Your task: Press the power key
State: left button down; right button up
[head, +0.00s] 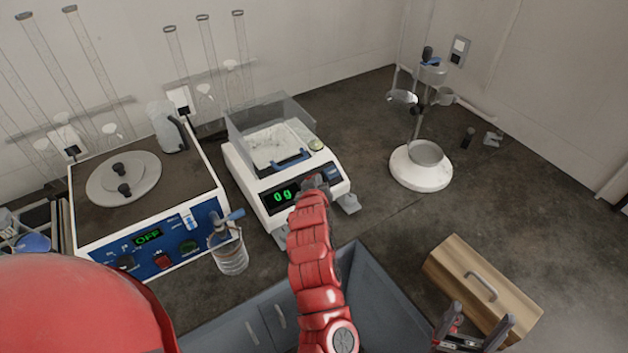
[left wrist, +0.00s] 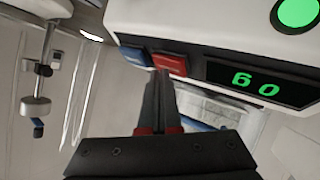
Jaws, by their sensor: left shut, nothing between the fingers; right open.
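The white balance (head: 250,190) stands mid-bench, its lit display (head: 283,195) showing green digits. In the left wrist view the display (left wrist: 262,86) appears upside down. Beside it are a red key (left wrist: 170,64) and a blue key (left wrist: 135,57); their labels are too small to read. My left gripper (head: 316,183) is shut and empty at the balance's front panel, hiding the red key in the head view. In the left wrist view its fingertips (left wrist: 160,73) overlap the red key's edge; I cannot tell if they touch it. My right gripper (head: 474,328) is open at the lower right.
The shaker unit (head: 140,232) at left has a display reading OFF and a red button (head: 163,261). A bottle (head: 229,252) stands between the two machines. A stand with a white base (head: 420,178) and a wooden case (head: 490,287) are to the right. Bench between them is clear.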

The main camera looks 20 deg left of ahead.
dwell(0.3)
pick_arm(q)
jog(key=shift+s+d+r+p, duration=0.2)
jog(key=shift+r+p, duration=0.4)
jog(key=shift+p, duration=0.15)
jog(key=r+p, duration=0.1)
jog(key=p, duration=0.1)
jog(key=s+d+r+p, duration=0.1)
jog(key=r+p, duration=0.1)
jog(key=d+r+p, duration=0.1)
jog(key=r+p, duration=0.1)
jog(key=shift+s+r, duration=0.2)
jog(key=shift+s, duration=0.1)
